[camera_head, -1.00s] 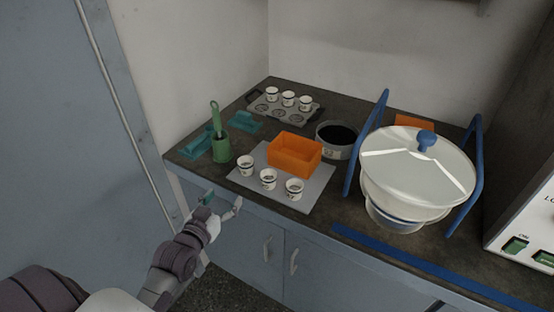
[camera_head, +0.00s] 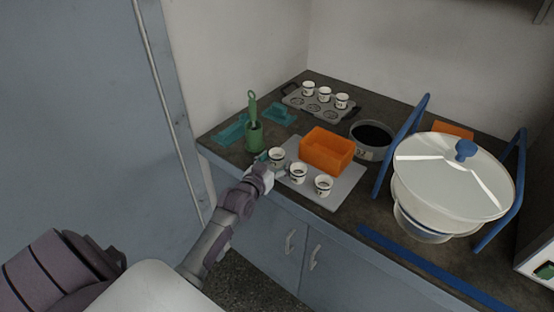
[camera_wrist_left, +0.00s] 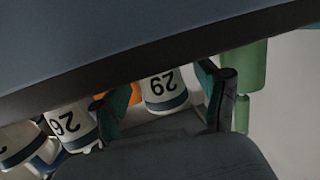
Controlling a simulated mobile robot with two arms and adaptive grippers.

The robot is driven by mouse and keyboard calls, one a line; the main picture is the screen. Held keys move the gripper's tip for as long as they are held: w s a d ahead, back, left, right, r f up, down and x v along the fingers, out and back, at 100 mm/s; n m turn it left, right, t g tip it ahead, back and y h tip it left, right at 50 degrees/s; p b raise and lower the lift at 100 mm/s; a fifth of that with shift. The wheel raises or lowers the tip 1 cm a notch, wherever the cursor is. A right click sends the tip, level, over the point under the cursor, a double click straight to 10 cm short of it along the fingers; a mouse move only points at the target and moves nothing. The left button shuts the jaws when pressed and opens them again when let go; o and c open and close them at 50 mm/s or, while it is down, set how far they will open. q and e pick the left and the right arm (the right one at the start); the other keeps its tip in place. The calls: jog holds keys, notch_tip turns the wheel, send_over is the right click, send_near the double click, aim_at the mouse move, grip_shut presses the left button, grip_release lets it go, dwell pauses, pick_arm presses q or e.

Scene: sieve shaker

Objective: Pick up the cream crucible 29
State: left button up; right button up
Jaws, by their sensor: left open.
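The cream crucible 29 (camera_wrist_left: 163,88) shows its number upside down in the left wrist view, between the two fingers of my left gripper (camera_wrist_left: 170,92). In the head view the crucible (camera_head: 277,156) is the leftmost of three on a light grey mat (camera_head: 346,189). My left gripper (camera_head: 268,163) is open at the counter's front edge, right beside this crucible. I cannot tell whether a finger touches it. Crucible 26 (camera_wrist_left: 70,124) stands beside it, and it also shows in the head view (camera_head: 298,173). My right gripper is not in view.
An orange box (camera_head: 327,150) stands behind the crucibles. A green holder with a brush (camera_head: 254,136) is just left of the gripper. A third crucible (camera_head: 323,184) is on the mat. A rack (camera_head: 320,106) holds more crucibles at the back. The sieve shaker (camera_head: 450,180) fills the right.

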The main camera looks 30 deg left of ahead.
pick_arm(q)
jog(key=shift+w+f, duration=0.1)
jog(key=shift+w, duration=0.5)
jog(key=shift+a, duration=0.1)
jog(key=c, duration=1.3)
jog(key=shift+o, duration=0.2)
